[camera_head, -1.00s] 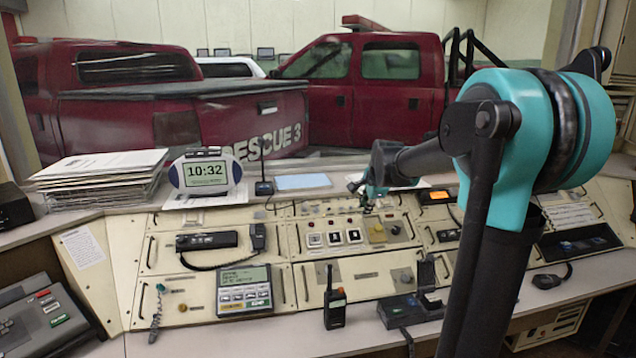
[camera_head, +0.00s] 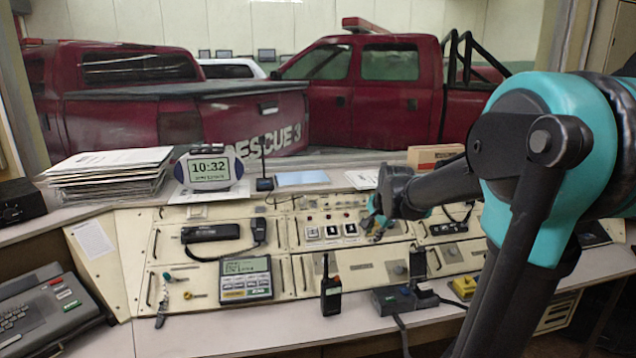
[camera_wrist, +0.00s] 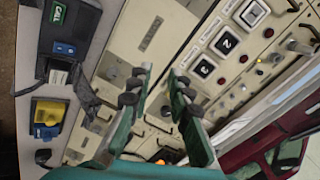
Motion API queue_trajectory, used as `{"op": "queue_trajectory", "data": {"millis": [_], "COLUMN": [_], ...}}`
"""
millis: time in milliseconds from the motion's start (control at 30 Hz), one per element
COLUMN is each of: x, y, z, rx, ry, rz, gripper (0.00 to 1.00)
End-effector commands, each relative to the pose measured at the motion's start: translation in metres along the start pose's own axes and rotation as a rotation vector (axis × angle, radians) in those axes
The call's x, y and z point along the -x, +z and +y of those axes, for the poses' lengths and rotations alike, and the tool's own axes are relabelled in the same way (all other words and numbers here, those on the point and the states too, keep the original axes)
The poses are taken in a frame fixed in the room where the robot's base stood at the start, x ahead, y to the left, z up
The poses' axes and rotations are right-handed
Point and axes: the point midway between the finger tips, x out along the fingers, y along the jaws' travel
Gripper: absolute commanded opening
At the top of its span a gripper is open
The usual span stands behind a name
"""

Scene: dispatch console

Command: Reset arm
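My gripper (camera_head: 378,222) is in front of the sloping console panel (camera_head: 355,268), near its row of square buttons. In the wrist view my gripper (camera_wrist: 158,85) has its two green fingers with dark tips spread apart. Only bare panel and small controls show between them, so it is open and empty. My arm comes in from the right in the head view, with its large teal joint high and close to the camera. The square numbered buttons (camera_wrist: 226,42) lie to the right of the fingers in the wrist view. I cannot tell whether the fingertips touch the panel.
A black radio (camera_head: 331,291) stands at the console's front edge. A dark device (camera_head: 392,299) and a yellow one (camera_head: 463,287) sit right of it. A display clock (camera_head: 208,170), a paper stack (camera_head: 108,176) and a cardboard box (camera_head: 433,155) are on the back ledge.

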Motion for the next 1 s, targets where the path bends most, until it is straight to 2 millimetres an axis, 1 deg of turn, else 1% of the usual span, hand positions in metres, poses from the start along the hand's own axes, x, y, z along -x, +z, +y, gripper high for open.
{"op": "queue_trajectory", "data": {"millis": [33,67,167,267,300,367,400,500,533,600,700,1000], "x": [0.0,0.0,0.0,-0.001,-0.001,-0.002,-0.002,-0.003,-0.003,-0.004,-0.004,-0.004], "y": [0.007,0.011,0.028,0.051,0.062,0.078,0.088,0.108,0.112,0.12,0.126,0.127], "z": [0.015,0.024,0.06,0.109,0.131,0.166,0.186,0.227,0.236,0.252,0.264,0.266], "rx": [0.05,0.087,0.227,0.409,0.495,0.625,0.703,0.864,0.9,0.966,1.017,1.029], "ry": [0.008,0.014,0.036,0.065,0.077,0.097,0.108,0.128,0.132,0.14,0.146,0.147], "rz": [0.0,-0.001,-0.006,-0.017,-0.024,-0.036,-0.044,-0.066,-0.072,-0.081,-0.09,-0.092], "gripper": [0.19,0.19,0.19,0.19,0.19,0.19,0.19,0.19,0.19,0.19,0.19,0.19]}}
